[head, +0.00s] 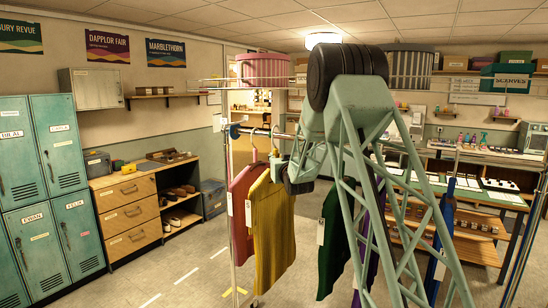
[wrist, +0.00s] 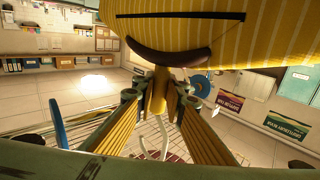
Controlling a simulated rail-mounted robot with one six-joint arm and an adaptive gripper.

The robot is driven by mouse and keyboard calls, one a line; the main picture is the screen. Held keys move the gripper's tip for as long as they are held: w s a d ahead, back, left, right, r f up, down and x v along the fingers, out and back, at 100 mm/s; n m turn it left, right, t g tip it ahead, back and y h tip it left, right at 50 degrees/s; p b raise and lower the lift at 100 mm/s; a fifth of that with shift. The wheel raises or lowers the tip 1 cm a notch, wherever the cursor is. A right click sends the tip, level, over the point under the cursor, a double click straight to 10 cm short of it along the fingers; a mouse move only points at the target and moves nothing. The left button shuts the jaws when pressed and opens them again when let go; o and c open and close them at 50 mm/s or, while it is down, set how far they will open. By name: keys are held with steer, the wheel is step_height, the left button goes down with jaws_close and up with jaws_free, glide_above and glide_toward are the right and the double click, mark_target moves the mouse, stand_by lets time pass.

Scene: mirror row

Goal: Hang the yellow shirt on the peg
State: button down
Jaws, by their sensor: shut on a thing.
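The yellow shirt (head: 272,232) hangs upright from a hanger, beside the red shirt (head: 241,215). Its striped cloth and a dark hanger bar (wrist: 170,52) fill the top of the wrist view, which is upside down. My gripper (head: 276,166) is at the top of the yellow shirt. In the wrist view my gripper (wrist: 158,90) is shut on the yellow neck of the shirt's hanger. The pale hanger hook (wrist: 152,140) sticks out beyond the fingers. I cannot tell whether the hook touches the rail (head: 262,132). I cannot make out the peg for certain.
A green shirt (head: 333,250) hangs to the right, partly behind my arm. A pink basket (head: 263,70) sits on the rack above the rail. A wooden drawer unit (head: 127,215) and teal lockers (head: 45,165) stand at the left. Open floor lies between them and the rack.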

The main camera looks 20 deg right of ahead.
steer(key=shift+w+d+r+p, duration=0.1)
steer(key=shift+w+d+p, duration=0.8)
steer(key=shift+d+p, duration=0.35)
steer(key=shift+w+d+p, duration=0.95)
steer(key=shift+d+p, duration=0.15)
steer(key=shift+p, duration=0.1)
steer(key=shift+w+d+r+p, duration=0.1)
steer(key=shift+w+d+p, duration=0.8)
steer(key=shift+d+p, duration=0.35)
steer(key=shift+f+b, duration=1.75)
steer(key=shift+b, duration=0.2)
steer(key=shift+f, duration=0.1)
steer(key=c, duration=2.6)
jaws_free()
steer(key=shift+o, duration=1)
steer(key=shift+f, duration=0.1)
steer(key=o, duration=0.5)
steer(key=shift+c, duration=0.2)
steer(key=shift+s+a+b, duration=0.1)
steer(key=shift+s+b, duration=0.1)
steer(key=shift+b, duration=0.1)
